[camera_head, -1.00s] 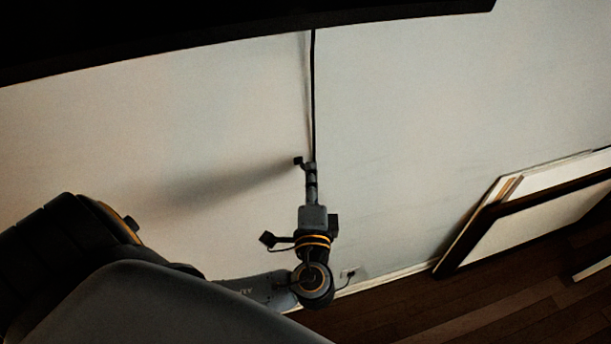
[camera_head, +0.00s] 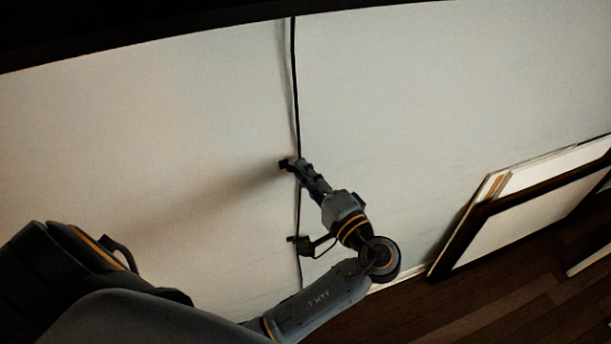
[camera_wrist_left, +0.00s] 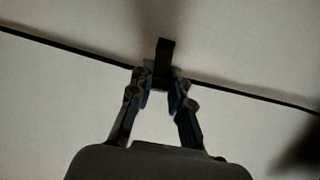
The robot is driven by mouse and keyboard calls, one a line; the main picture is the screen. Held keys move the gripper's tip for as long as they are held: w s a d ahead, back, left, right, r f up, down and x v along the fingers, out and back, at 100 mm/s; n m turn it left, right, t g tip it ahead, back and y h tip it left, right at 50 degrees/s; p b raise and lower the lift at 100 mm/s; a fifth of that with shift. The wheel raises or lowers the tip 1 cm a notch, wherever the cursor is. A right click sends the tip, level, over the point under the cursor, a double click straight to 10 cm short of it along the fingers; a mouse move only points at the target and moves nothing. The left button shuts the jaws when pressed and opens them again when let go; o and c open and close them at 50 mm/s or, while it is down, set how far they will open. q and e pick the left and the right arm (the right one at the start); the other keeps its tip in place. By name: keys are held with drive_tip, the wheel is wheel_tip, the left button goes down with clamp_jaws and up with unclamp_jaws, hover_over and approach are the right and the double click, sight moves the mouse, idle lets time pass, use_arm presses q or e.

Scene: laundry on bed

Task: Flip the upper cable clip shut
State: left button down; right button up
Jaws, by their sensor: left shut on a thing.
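The black cable (camera_head: 293,80) runs down the pale wall, and it crosses the left wrist view (camera_wrist_left: 60,44) as a dark line. The upper cable clip (camera_head: 285,163) is a small dark piece at the cable. In the left wrist view the clip's dark flap (camera_wrist_left: 164,50) sticks up between the fingertips. My left gripper (camera_head: 299,166) is at the clip with its fingers shut on it; the fingers (camera_wrist_left: 160,83) also show in the left wrist view. The fingers hide part of the clip, so I cannot tell how far its flap is closed. My right gripper is out of view.
A framed panel (camera_head: 520,215) leans against the wall at the right, above the dark wooden floor (camera_head: 480,305). A black edge (camera_head: 150,30) crosses the top of the head view.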

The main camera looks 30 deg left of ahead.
use_arm(q)
drive_tip(key=c, duration=1.2)
unclamp_jaws()
drive_tip(key=shift+w, duration=0.1)
